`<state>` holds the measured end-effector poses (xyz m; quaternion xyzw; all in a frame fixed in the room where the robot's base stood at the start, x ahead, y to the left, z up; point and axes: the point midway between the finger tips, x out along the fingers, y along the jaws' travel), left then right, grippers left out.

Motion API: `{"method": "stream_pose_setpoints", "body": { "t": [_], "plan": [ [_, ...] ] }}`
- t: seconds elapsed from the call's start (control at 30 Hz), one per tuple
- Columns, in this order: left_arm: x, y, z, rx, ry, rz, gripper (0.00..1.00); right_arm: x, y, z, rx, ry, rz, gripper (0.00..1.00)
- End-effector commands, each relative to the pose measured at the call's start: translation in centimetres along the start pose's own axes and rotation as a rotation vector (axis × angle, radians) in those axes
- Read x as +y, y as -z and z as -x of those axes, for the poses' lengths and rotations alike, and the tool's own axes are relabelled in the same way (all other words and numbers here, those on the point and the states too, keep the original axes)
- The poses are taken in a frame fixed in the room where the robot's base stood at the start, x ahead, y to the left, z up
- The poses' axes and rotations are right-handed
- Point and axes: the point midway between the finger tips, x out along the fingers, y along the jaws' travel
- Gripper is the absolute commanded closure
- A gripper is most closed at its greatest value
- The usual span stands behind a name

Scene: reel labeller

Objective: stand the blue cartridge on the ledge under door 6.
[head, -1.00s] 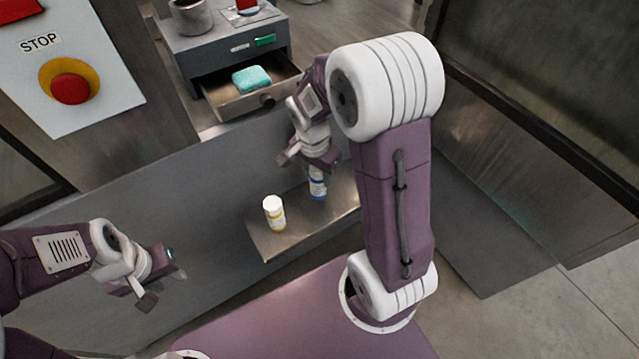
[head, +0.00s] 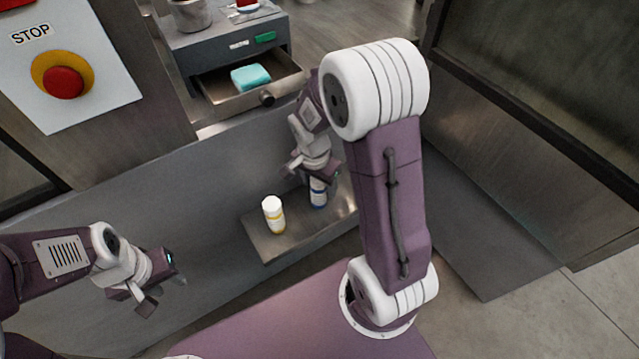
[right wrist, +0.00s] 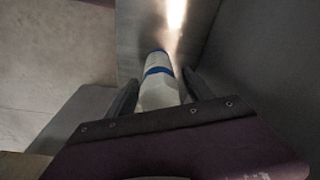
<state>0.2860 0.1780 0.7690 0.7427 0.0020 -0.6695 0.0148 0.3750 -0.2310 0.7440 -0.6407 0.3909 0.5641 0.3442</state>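The blue cartridge (head: 318,193) is a white cylinder with blue bands, upright over the right part of a metal ledge (head: 297,240). Whether its base touches the ledge is unclear. My right gripper (head: 316,175) comes down on it from above and is shut on its upper part. In the right wrist view, the cartridge (right wrist: 158,85) stands between the two fingers (right wrist: 160,90). My left gripper (head: 162,290) is open and empty, left of the ledge in front of the grey panel. No door number is readable.
A white cartridge with yellow bands (head: 273,215) stands on the ledge, left of the blue one. A grey panel (head: 150,200) rises behind the ledge. Beyond it, an open drawer (head: 290,83) holds a turquoise block (head: 251,77). A red stop button (head: 63,81) is at upper left.

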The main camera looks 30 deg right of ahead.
Motion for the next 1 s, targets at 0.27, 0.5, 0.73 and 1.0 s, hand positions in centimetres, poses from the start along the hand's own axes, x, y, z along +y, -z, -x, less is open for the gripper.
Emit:
{"method": "stream_pose_setpoints", "body": {
  "t": [0.27,0.5,0.73,1.0],
  "plan": [
    [0.0,0.2,2.0,0.0,0.0,0.0,0.64,-0.1,0.2,4.8,0.004,0.006,0.0,0.39],
    [0.1,0.4,3.6,0.0,0.0,0.0,0.64,-0.1,0.1,10.5,0.002,0.004,0.001,0.39],
    [0.1,0.4,4.0,0.0,0.0,0.0,0.64,0.0,0.1,12.4,0.0,0.001,0.0,0.39],
    [0.1,0.4,4.0,0.0,0.0,0.0,0.64,1.9,-3.4,10.3,-0.041,0.048,0.41,0.39]
  ]
}}
